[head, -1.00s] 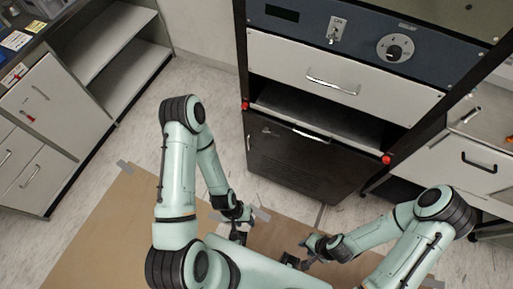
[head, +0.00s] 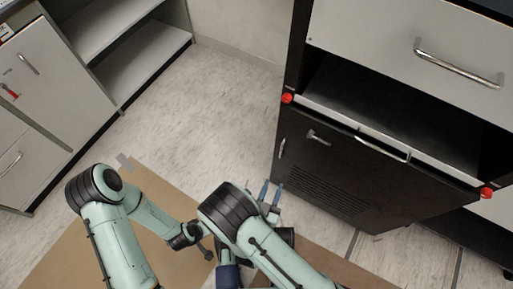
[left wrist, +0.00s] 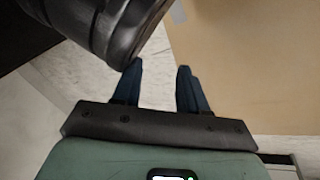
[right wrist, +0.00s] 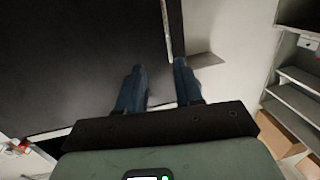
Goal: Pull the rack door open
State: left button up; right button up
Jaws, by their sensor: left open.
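In the right wrist view, the open fingers (right wrist: 159,66) point toward the dark door (right wrist: 85,60), with the pale handle bar (right wrist: 167,30) just beyond the right fingertip. My left gripper shows open and empty in the left wrist view (left wrist: 161,68).
Above the door are an open bay (head: 400,110) and a white drawer (head: 420,50). Red knobs (head: 287,98) flank the bay. Grey shelving (head: 130,50) stands at the left. The pale floor (head: 215,110) between is clear. A brown mat (head: 150,195) lies under my arms.

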aim_at(281, 150)
pick_arm(q)
jog(key=s+a+f+g+b, duration=0.1)
jog(key=s+f+g+b, duration=0.1)
jog(key=s+f, duration=0.2)
jog(key=shift+s+f+n+b, duration=0.3)
jog(key=shift+s+f+b, duration=0.05)
jog(key=shift+s, duration=0.05)
pick_arm(e)
jog(key=shift+t, duration=0.3)
jog(key=x, duration=0.8)
jog(key=a+r+x, duration=0.1)
jog(key=x, duration=0.4)
jog(key=shift+w, duration=0.3)
pick_arm(q)
jog(key=shift+a, duration=0.1)
pick_arm(e)
grip_shut()
